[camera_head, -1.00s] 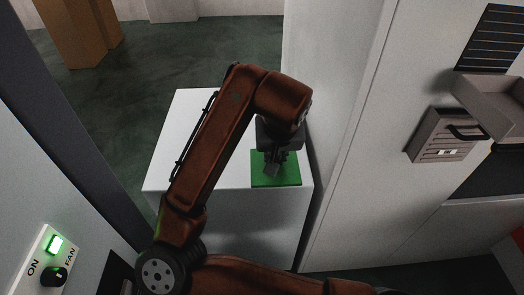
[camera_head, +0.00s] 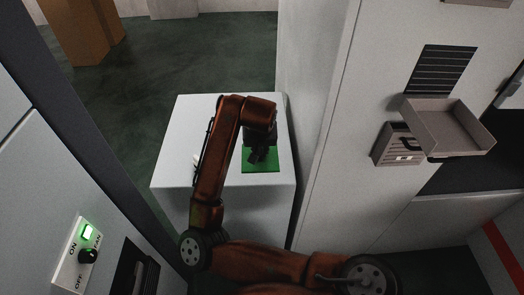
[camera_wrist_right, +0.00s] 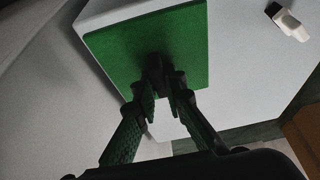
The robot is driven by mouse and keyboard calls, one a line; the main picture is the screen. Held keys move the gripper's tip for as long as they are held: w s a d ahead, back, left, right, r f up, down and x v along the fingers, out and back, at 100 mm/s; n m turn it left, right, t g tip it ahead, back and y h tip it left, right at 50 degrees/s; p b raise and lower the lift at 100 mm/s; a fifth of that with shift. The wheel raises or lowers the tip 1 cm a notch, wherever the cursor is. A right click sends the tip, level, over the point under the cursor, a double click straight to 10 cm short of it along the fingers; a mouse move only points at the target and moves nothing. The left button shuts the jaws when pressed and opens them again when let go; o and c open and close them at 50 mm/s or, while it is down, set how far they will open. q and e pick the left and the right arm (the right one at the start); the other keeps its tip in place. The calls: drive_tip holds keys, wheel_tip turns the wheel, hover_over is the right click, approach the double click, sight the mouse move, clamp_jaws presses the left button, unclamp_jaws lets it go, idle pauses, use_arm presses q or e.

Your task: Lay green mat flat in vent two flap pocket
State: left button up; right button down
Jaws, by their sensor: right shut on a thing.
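The green mat (camera_head: 271,161) is flat and square, over the right part of a white cabinet top. My right gripper (camera_head: 257,157) points down at it; in the right wrist view the fingers (camera_wrist_right: 162,82) close on a small dark part at the middle of the mat (camera_wrist_right: 110,60). I cannot tell whether the mat touches the top. On the right wall, an open grey tray-like flap pocket (camera_head: 462,128) juts out below a dark louvred vent (camera_head: 441,70). It looks empty. No vent number is readable. My left gripper is out of view.
The white cabinet (camera_head: 185,125) stands against a tall pale wall. A small white-and-black object (camera_wrist_right: 288,20) lies on its top. A smaller louvred panel with a handle (camera_head: 393,146) sits beside the pocket. A fan switch panel (camera_head: 78,255) is at lower left.

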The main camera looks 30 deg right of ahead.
sight(260, 149)
drive_tip(key=w+d+f, duration=0.2)
drive_tip(key=w+f, duration=0.1)
drive_tip(key=w+d+f, duration=0.1)
drive_tip(key=w+f, duration=0.1)
drive_tip(key=shift+f+p, duration=0.25)
drive_tip(key=shift+p, duration=0.05)
drive_tip(key=shift+w+d+f, duration=0.15)
drive_tip(key=shift+w+f, duration=0.15)
drive_tip(key=shift+f, duration=0.1)
drive_tip(key=shift+w+d+f+b, duration=0.15)
drive_tip(key=shift+f+b, duration=0.2)
drive_tip(key=shift+f, duration=1.45)
drive_tip(key=shift+f, duration=0.1)
drive_tip(key=c, duration=2)
unclamp_jaws()
